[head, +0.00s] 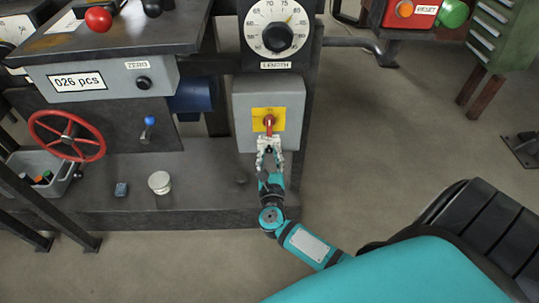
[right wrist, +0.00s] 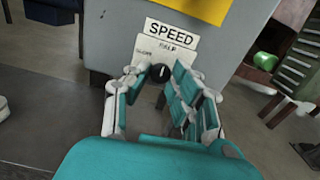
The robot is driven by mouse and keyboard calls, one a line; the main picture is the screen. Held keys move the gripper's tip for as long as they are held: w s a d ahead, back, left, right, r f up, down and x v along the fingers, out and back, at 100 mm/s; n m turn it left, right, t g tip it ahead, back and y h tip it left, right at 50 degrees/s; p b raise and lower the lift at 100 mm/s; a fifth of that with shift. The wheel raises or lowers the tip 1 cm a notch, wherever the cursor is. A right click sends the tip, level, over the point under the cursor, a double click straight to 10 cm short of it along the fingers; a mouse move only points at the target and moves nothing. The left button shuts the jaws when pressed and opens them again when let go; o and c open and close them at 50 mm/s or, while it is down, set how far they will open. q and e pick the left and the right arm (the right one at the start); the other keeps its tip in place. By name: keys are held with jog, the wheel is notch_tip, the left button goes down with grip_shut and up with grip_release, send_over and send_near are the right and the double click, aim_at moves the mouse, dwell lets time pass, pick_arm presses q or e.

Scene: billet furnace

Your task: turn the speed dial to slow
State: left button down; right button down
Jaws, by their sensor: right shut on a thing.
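In the right wrist view, the speed dial (right wrist: 160,73) is a small black knob with a light pointer line. It sits on a pale plate under a white SPEED label (right wrist: 172,34). Small print above the knob looks like HALF; other print is too small to read. My right gripper (head: 269,143) is shut on the dial, its fingers on both sides of the knob. In the head view the gripper covers the dial, low on the front of a grey box (head: 243,112). My left gripper is in neither view.
A red switch handle (head: 269,121) on a yellow plate is just above my right gripper. The LENGTH dial (head: 277,34) is higher up.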

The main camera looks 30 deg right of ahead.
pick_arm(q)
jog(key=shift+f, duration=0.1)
pick_arm(e)
jog(key=n+p, duration=0.2)
jog(key=n, duration=0.2)
jog(key=shift+r+n, duration=0.15)
jog(key=shift+n, duration=0.25)
jog(key=n+p, duration=0.2)
jog(key=n, duration=0.3)
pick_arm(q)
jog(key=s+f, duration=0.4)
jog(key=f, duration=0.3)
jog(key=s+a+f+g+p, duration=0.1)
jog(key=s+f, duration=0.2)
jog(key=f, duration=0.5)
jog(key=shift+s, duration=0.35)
pick_arm(e)
jog(key=shift+n, duration=1)
jog(key=c, duration=1.1)
grip_release()
jog(key=shift+c, duration=0.2)
